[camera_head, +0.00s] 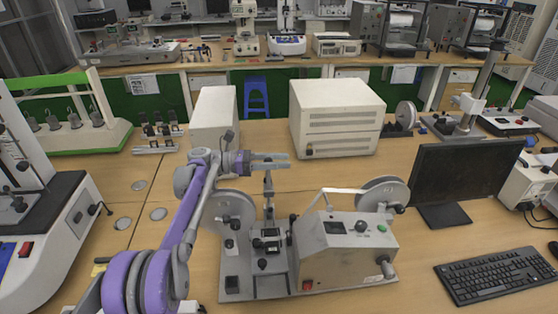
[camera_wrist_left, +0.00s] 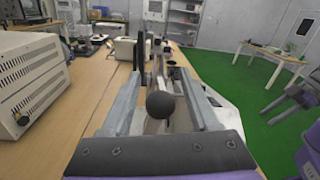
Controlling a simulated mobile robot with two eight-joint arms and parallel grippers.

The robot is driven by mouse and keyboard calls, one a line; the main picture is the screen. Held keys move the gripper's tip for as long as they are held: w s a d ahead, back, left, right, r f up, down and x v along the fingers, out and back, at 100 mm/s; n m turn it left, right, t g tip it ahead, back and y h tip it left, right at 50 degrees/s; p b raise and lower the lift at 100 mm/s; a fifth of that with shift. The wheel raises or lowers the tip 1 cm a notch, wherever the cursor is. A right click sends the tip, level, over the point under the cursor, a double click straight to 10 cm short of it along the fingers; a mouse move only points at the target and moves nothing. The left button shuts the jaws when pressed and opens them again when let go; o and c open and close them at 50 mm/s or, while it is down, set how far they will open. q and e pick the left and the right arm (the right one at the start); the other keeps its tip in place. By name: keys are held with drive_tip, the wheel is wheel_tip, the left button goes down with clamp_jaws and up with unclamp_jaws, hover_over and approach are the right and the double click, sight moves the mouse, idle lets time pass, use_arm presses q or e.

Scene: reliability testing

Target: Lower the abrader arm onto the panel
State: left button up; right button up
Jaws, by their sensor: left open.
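In the head view the abrader (camera_head: 345,245) is a grey bench machine with a control box and two wheels. Its raised arm (camera_head: 268,190) stands roughly upright, its top at my left gripper (camera_head: 286,161). In the left wrist view the arm's black ball knob (camera_wrist_left: 160,102) shows between the open fingers of my left gripper (camera_wrist_left: 163,85), with space on both sides. I cannot tell if anything touches. A dark clamp area (camera_head: 267,246) lies below on the base; the panel is hard to make out. What looks like my right gripper (camera_wrist_left: 270,108) shows at the right edge of the wrist view.
A monitor (camera_head: 462,180) and a keyboard (camera_head: 498,274) are to the right. A white box (camera_head: 335,118) and a narrower white box (camera_head: 213,120) stand behind the abrader. A green-framed rig (camera_head: 70,125) is at the left. Some bare table lies left of the abrader.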

use_arm(q)
clamp_jaws()
idle(1.4)
